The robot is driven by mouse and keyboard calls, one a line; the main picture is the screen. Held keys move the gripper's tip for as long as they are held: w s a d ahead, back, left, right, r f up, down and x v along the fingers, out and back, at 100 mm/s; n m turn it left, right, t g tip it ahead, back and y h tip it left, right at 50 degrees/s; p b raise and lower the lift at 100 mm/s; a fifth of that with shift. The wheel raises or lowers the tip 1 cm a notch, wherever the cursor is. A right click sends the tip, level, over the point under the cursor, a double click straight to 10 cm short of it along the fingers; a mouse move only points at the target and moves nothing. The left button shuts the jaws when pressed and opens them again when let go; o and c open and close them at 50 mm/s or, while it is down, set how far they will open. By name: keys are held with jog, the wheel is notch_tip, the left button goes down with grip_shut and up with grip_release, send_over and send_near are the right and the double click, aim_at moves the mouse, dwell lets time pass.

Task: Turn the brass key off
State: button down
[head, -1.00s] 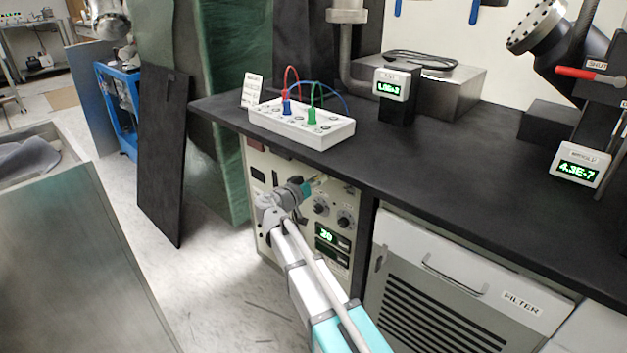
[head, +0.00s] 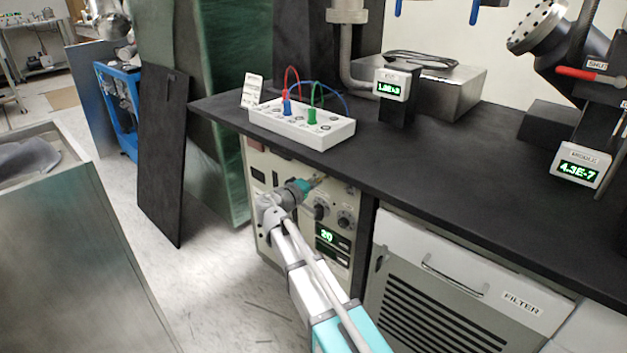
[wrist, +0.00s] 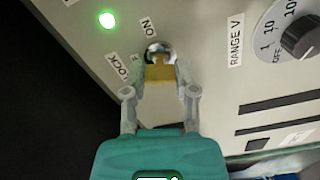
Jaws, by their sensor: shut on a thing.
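The brass key (wrist: 159,73) sits in a round lock on the cream instrument panel in the wrist view. Labels around the lock read ON above and LOCK at the left; another label between them is partly hidden by my gripper. My gripper (wrist: 160,80) is shut on the key's bow, with one finger on each side. In the head view my gripper (head: 312,182) is at the upper part of the panel under the bench top, and the key is too small there to make out clearly.
A green lamp (wrist: 107,20) is lit on the panel. A RANGE V dial (wrist: 300,38) is close at the right of the key. The black bench top (head: 420,155) overhangs the panel, with a white terminal box (head: 300,127) on it.

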jog(key=shift+w+n, duration=0.1)
jog(key=shift+n, duration=1.6)
jog(key=shift+c, duration=2)
grip_release()
jog(key=shift+s+a, duration=0.1)
jog(key=shift+s, duration=0.1)
jog(key=v, duration=1.1)
jog(key=shift+s+a, duration=0.25)
